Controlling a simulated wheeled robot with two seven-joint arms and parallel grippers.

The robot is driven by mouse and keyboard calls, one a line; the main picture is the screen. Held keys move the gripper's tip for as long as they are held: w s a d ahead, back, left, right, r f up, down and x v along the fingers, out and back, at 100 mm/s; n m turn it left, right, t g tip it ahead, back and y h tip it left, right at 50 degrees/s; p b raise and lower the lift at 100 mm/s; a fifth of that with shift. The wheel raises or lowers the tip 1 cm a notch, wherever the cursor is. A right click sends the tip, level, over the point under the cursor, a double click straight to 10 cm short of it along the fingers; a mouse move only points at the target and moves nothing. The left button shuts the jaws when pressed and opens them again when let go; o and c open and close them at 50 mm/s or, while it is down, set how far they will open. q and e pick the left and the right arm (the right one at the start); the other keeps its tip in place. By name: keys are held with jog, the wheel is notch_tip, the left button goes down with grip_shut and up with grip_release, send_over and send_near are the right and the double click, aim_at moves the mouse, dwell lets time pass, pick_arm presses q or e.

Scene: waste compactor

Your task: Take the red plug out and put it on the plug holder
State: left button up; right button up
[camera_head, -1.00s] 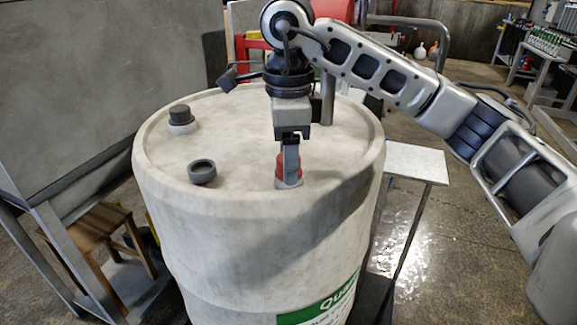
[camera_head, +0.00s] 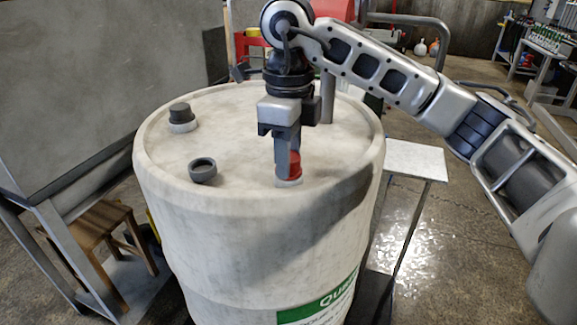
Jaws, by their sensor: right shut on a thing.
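The red plug (camera_head: 295,163) sits upright at a light round opening on the near right part of the white drum's (camera_head: 235,140) lid. My right gripper (camera_head: 287,165) points down from above and is shut on the red plug, with a finger covering its left part. I cannot tell whether the plug is still seated in the opening. A dark grey, hollow ring-shaped cup (camera_head: 203,171), which looks like the plug holder, stands on the lid to the left of the gripper. My left gripper is not in view.
A dark grey plug (camera_head: 181,115) stands in a light collar at the lid's back left. A vertical pipe (camera_head: 327,97) rises behind the gripper. The drum's raised rim surrounds the lid. The lid between cup and gripper is clear. A small table (camera_head: 415,160) stands at right.

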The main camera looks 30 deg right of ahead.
jog(key=n, duration=0.5)
jog(key=shift+b, duration=0.3)
jog(key=n, duration=0.5)
jog(key=shift+n+b, duration=0.3)
jog(key=n, duration=0.4)
jog(key=shift+n, duration=0.4)
jog(key=n, duration=0.5)
